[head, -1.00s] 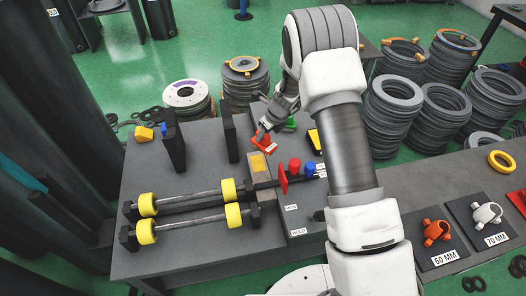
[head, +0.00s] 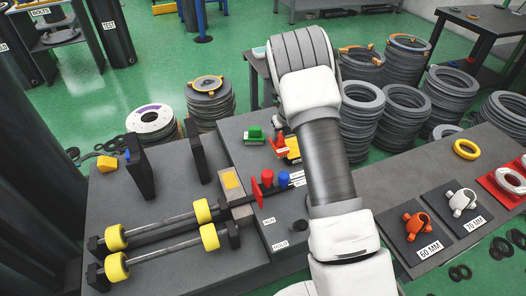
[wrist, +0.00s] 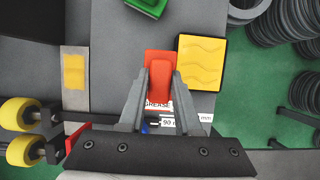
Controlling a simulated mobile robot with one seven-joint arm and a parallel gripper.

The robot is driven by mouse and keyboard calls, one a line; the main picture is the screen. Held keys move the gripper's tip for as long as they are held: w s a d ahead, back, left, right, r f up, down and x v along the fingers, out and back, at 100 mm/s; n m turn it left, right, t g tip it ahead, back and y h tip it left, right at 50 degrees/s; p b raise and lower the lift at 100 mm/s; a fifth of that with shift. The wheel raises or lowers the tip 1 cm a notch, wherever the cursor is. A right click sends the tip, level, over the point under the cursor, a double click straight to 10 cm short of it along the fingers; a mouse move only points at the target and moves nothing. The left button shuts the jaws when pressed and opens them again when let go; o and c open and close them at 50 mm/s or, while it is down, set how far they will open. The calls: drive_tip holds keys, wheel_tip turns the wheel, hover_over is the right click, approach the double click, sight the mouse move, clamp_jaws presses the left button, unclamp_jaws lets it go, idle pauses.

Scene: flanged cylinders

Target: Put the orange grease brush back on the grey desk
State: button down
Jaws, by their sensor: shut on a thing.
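The orange grease brush (wrist: 160,62) is between the two fingers of my gripper (wrist: 160,92) in the wrist view, just left of a yellow block with wavy ridges (wrist: 203,62). In the head view the orange brush (head: 277,144) shows at the left edge of my arm, over the far right part of the grey desk (head: 235,128). My gripper is shut on it and mostly hidden by my arm there. I cannot tell whether the brush touches the desk. A white label reading GREASE lies partly hidden under the fingers.
A green object (head: 254,134) stands left of the brush. Red (head: 267,177) and blue (head: 283,178) knobs stand nearer. A roller rig with yellow wheels (head: 115,237) fills the desk's left front. Dark upright plates (head: 139,168) stand behind it. Stacked rings (head: 210,102) stand beyond the desk.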

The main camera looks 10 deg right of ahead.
drive_tip(key=shift+w+a+f+b, duration=0.5)
drive_tip(key=shift+a+f, duration=0.35)
drive_tip(key=shift+f, duration=0.4)
drive_tip(key=shift+w+a+f+b, duration=0.25)
drive_tip(key=shift+w+a+f, duration=0.3)
drive_tip(key=shift+a+f, duration=0.55)
drive_tip(key=shift+w+a+f+b, duration=0.4)
drive_tip(key=shift+w+a+f, duration=0.2)
drive_tip(key=shift+f, duration=0.8)
drive_tip(key=shift+s, duration=0.1)
drive_tip(key=shift+f, duration=0.2)
drive_tip(key=c, duration=0.6)
unclamp_jaws()
drive_tip(key=shift+r, duration=0.1)
